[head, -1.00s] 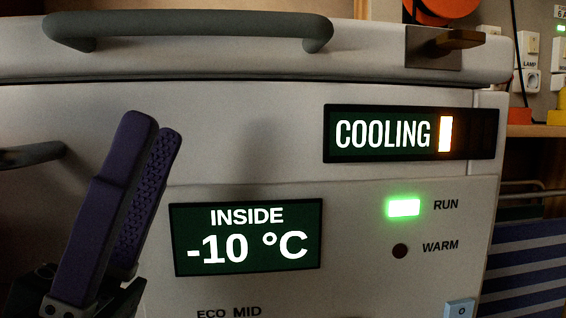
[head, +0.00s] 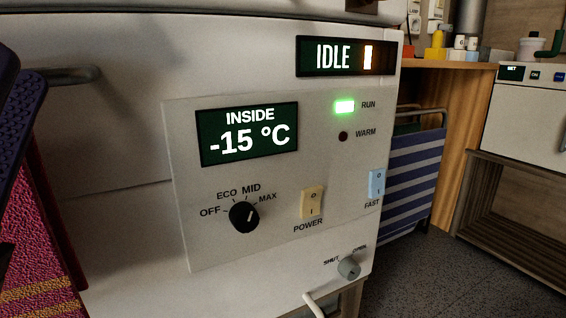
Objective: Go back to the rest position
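My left gripper (head: 14,118) shows only in part at the left edge of the head view, as a purple finger with a dotted pad. It is cut off by the frame, so I cannot tell if it is open or shut. My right gripper is not in view. The white cooling chest (head: 110,150) fills the left and middle. Its upper display (head: 346,57) reads IDLE, and its inside display (head: 248,134) reads -15 °C. The RUN light (head: 344,107) is lit green and the WARM light (head: 343,137) is dark.
The panel has a black dial (head: 243,217), a POWER switch (head: 311,202), a FAST switch (head: 376,184) and a grey knob (head: 348,267). A red woven surface (head: 45,235) is at lower left. A wooden bench (head: 462,130) stands at right; dark floor (head: 430,285) is clear.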

